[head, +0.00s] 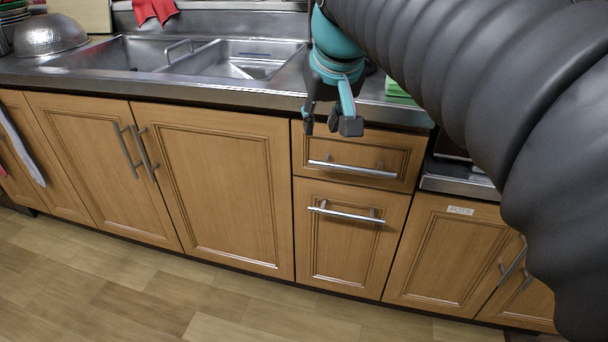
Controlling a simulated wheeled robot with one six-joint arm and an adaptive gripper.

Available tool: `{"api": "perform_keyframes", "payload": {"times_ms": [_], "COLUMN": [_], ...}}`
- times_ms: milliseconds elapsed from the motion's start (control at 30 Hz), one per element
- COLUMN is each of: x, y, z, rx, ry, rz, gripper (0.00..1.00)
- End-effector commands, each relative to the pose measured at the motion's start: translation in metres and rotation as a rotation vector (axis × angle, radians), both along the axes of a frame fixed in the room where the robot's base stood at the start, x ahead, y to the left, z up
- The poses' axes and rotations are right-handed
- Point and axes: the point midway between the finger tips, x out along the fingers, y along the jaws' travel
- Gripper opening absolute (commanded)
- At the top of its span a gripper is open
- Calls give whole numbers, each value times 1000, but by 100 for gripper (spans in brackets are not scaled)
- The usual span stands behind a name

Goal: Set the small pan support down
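My gripper (330,125) hangs in the upper middle of the head view, fingers pointing down, in front of the counter edge and the upper drawer. Its dark fingertips are apart with a gap between them, and I see nothing held there. I cannot make out a small pan support anywhere in this view. My arm covers the upper right, so whatever lies behind it is hidden.
A steel counter (262,101) with a sink (130,52) runs along the back. A metal colander (50,35) stands at the left. A drawer handle (352,168) sticks out below my gripper. A green item (397,91) is partly hidden. The wooden floor (130,290) is clear.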

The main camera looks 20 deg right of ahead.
Motion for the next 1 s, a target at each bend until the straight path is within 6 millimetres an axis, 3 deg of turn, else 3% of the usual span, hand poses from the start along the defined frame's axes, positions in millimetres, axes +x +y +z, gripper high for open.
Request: {"api": "perform_keyframes", "payload": {"times_ms": [33, 200, 400, 600, 1000], "x": [-19, -71, -114, -128, -128], "y": [8, 27, 39, 40, 40], "z": [-19, -85, -147, -169, -169], "rx": [0, -1, -1, -1, -1], "ry": [-3, -19, -31, -34, -33], "rz": [16, 59, 95, 106, 106], "gripper": [31, 31, 31, 31, 31]}}
